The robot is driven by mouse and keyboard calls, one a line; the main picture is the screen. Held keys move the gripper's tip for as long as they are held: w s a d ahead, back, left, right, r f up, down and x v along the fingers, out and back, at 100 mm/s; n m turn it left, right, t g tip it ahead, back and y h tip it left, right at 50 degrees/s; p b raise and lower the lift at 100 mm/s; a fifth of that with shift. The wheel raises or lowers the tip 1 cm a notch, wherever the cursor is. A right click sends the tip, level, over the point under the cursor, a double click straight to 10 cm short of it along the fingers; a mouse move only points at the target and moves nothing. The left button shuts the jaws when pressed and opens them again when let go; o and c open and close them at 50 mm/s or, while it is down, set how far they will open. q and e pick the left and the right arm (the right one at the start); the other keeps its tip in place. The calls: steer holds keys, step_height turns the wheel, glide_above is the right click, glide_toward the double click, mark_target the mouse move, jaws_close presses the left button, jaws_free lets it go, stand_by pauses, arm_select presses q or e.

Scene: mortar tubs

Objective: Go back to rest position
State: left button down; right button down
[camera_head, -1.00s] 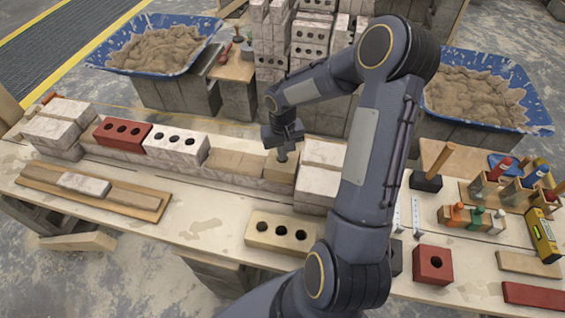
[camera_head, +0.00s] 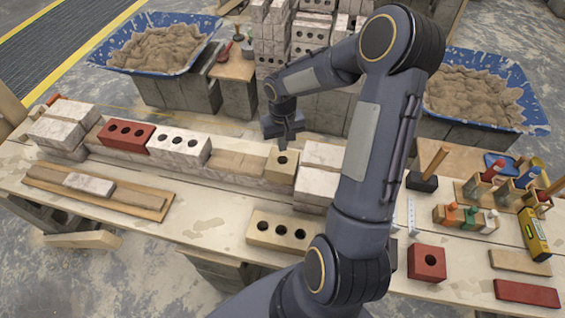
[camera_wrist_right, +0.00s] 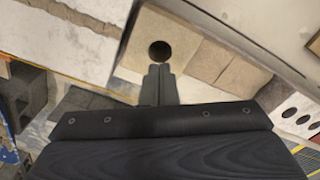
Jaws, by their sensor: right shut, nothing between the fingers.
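My right gripper (camera_head: 283,141) is shut and empty. It hangs just above and behind a tan half block with one round hole (camera_head: 281,166), which sits in the row of bricks against the white blocks at its right. In the right wrist view the shut fingers (camera_wrist_right: 159,76) point toward the same tan block (camera_wrist_right: 150,38), just short of its hole in the picture. My right arm comes in from the bottom and bends across the middle of the table. My left gripper is not in view.
The row also holds a red brick (camera_head: 126,136) and a white three-hole brick (camera_head: 179,147). A tan three-hole brick (camera_head: 279,232) lies in front. A hammer (camera_head: 427,171), a red block (camera_head: 427,262) and a yellow level (camera_head: 534,234) lie at right. Blue mortar tubs (camera_head: 205,37) stand behind.

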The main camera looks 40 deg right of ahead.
stand_by(0.4)
steer(key=s+a+r+t, duration=0.1)
steer(key=s+a+r, duration=0.2)
steer(key=r, duration=0.3)
steer(key=s+a+r+t, duration=0.1)
steer(key=s+a+r, duration=0.15)
steer(key=r, duration=0.25)
steer(key=s+a+r+n+t+y, duration=0.2)
steer(key=s+a+r, duration=0.3)
steer(key=s+a, duration=0.5)
steer(key=s+t+y, duration=0.1)
steer(key=s, duration=0.3)
steer(key=shift+r+n+t+y, duration=0.2)
steer(key=shift+n+t+y, duration=0.1)
steer(key=shift+y, duration=0.1)
